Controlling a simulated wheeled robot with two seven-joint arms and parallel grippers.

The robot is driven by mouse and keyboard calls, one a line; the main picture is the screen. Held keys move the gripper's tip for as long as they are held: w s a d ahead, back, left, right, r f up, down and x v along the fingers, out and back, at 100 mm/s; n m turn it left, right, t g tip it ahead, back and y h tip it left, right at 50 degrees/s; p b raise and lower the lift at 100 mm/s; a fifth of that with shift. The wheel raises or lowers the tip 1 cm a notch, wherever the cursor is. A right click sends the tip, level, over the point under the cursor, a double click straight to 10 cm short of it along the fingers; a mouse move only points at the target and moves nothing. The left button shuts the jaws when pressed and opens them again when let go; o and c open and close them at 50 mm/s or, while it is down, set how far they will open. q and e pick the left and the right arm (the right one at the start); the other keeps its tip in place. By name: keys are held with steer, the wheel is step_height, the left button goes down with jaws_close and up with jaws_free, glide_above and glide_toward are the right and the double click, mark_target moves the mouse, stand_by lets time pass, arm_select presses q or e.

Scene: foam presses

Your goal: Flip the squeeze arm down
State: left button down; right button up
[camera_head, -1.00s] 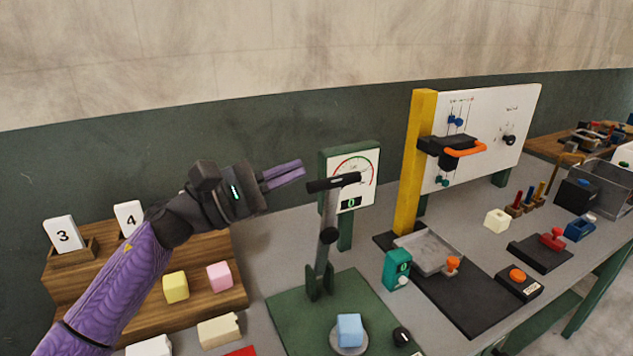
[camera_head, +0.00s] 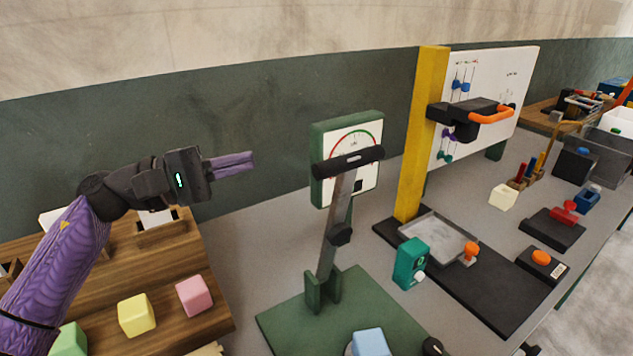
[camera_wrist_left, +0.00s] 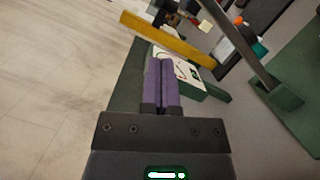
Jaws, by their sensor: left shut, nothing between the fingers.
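The squeeze arm (camera_head: 338,220) is a grey metal lever with a black crossbar handle at its top. It stands nearly upright, leaning slightly right, on a hinge bracket on the green base plate (camera_head: 290,318). A light blue foam block (camera_head: 370,342) sits on the base in front of it, partly cut off by the frame. My left gripper (camera_head: 252,160), with purple fingers, is shut and empty, left of the handle at about its height and apart from it. In the left wrist view the closed fingers (camera_wrist_left: 162,85) point toward the dial board, with the lever (camera_wrist_left: 238,45) to the right.
A dial gauge board (camera_head: 330,135) stands behind the lever. A yellow post (camera_head: 420,140) with a black press and orange handle (camera_head: 490,116) stands to the right. A teal device (camera_head: 410,264) sits beside the base. Yellow and pink blocks (camera_head: 194,296) rest on the wooden stand at left.

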arm_select(q)
step_height(320, 180, down, 3)
steer(key=shift+w+r+b, duration=0.1)
steer(key=shift+w+b, duration=0.05)
steer(key=shift+b, duration=0.55)
arm_select(e)
step_height(320, 180, down, 2)
steer(key=shift+s+d+f, duration=0.1)
steer(key=shift+f, duration=0.1)
arm_select(q)
steer(key=d+r+p, duration=0.2)
steer(key=d+p, duration=0.2)
steer(key=d, duration=0.7)
steer(key=shift+w+d+r, duration=0.15)
steer(key=shift+w+r, duration=0.05)
steer(key=shift+w, duration=0.25)
arm_select(e)
steer(key=r, duration=0.4)
steer(key=shift+w+r, duration=0.2)
steer(key=shift+w, duration=0.05)
steer(key=shift+f, duration=0.1)
